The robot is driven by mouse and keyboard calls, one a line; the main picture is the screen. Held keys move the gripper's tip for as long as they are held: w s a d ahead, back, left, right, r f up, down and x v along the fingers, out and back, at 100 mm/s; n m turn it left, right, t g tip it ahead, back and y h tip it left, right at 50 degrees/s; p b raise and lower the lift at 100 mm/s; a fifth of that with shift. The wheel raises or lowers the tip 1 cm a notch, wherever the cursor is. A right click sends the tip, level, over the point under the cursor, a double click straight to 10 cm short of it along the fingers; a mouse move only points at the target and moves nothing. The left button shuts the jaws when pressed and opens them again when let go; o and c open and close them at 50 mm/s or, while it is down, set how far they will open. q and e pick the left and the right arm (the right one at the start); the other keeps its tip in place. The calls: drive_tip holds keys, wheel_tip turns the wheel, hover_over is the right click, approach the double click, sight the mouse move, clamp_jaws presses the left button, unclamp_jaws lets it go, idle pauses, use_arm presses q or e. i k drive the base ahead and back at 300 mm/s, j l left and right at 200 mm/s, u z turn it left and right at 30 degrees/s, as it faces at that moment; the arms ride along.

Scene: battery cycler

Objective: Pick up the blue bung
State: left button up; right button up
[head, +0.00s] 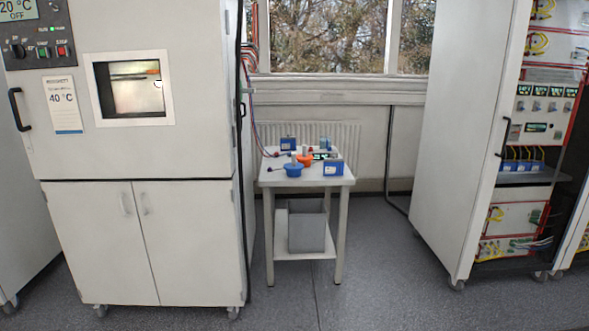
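A small white table (262,181) stands in the middle distance. Blue box-shaped items (333,169) stand at the front right and at the back of the table. Neither of my grippers is in view.
A large white chamber cabinet (190,215) stands left of the table, with cables hanging beside it. An open equipment rack (455,150) stands at the right on castors. A grey bin (307,232) is on the lower shelf. The grey floor (375,285) in front is clear.

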sight(293, 168)
drive_tip(key=i+l+z, duration=0.25)
drive_tip(key=i, duration=0.25)
drive_tip(key=i+l+z, duration=0.15)
drive_tip(key=i+z, duration=0.15)
drive_tip(key=i, duration=0.8)
drive_tip(key=i+z, duration=0.3)
drive_tip(key=i, duration=0.8)
drive_tip(key=i+l+u, duration=0.15)
drive_tip(key=i, duration=0.4)
drive_tip(key=i+l+u, duration=0.1)
drive_tip(key=i, duration=0.5)
drive_tip(key=i+l+u, duration=0.1)
drive_tip(key=i+u, duration=0.2)
drive_tip(key=u, duration=0.2)
drive_tip(key=i+l+u, duration=0.25)
drive_tip(key=u, duration=0.2)
drive_tip(key=i+l+u, duration=0.2)
drive_tip(key=u, duration=0.3)
drive_tip(key=i+l+u, duration=0.15)
drive_tip(key=l+u, duration=0.35)
drive_tip(key=i+l+u, duration=0.15)
drive_tip(key=u, duration=0.3)
drive_tip(key=i+l+u, duration=0.1)
drive_tip(key=l+u, duration=0.25)
drive_tip(key=u, duration=0.15)
drive_tip(key=l+u, duration=0.3)
drive_tip(key=u, duration=0.15)
